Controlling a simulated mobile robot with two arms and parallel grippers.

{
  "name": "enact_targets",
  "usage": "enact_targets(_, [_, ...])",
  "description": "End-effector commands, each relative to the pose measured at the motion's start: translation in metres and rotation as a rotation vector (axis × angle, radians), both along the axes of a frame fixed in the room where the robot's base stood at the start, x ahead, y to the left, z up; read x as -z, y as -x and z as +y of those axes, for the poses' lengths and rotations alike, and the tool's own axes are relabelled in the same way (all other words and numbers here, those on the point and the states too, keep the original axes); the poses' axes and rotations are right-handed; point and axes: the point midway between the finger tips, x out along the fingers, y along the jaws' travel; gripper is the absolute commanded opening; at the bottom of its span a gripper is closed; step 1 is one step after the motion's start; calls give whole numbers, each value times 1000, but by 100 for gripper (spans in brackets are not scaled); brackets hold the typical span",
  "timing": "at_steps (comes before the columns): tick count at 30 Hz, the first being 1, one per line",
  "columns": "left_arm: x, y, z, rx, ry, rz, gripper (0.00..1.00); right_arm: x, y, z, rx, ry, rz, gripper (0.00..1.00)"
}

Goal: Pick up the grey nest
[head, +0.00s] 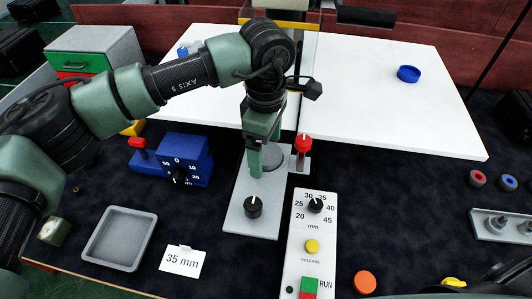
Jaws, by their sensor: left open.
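No single thing is clearly a grey nest. A round grey piece (274,160) sits at the back of a light grey plate (240,218), partly hidden by my left gripper. My left gripper (264,156) is open, pointing down over this round piece, and nothing shows between its green fingers. I cannot tell whether the fingertips touch the piece. A square grey tray (104,262) lies empty at the front left. My right gripper is not in view.
A red-topped post (303,146) stands close right of my left gripper. A black knob (253,206) is on the plate's front. A control panel (296,262), a blue dial box (197,160) and a pegged grey plate (485,232) are around. The white surface (390,105) is mostly clear.

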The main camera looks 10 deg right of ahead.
Motion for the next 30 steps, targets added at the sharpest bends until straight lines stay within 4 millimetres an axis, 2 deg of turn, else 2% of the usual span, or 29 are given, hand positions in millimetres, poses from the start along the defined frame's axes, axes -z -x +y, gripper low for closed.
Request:
enact_targets(1, [0,0,0,0,0,0,83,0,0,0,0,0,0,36])
enact_targets(6, [0,0,0,0,0,0,36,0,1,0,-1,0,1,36])
enact_targets(8, [0,0,0,0,0,0,20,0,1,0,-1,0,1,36])
enact_targets(17, [-3,0,0,0,1,-1,20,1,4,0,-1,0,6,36])
enact_targets(22, [-16,-1,-1,0,1,-3,20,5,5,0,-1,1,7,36])
enact_targets(26, [-39,-1,-1,-1,1,-5,20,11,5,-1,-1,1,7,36])
enact_targets(30, [-77,-1,-1,-2,2,-7,20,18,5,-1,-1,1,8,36])
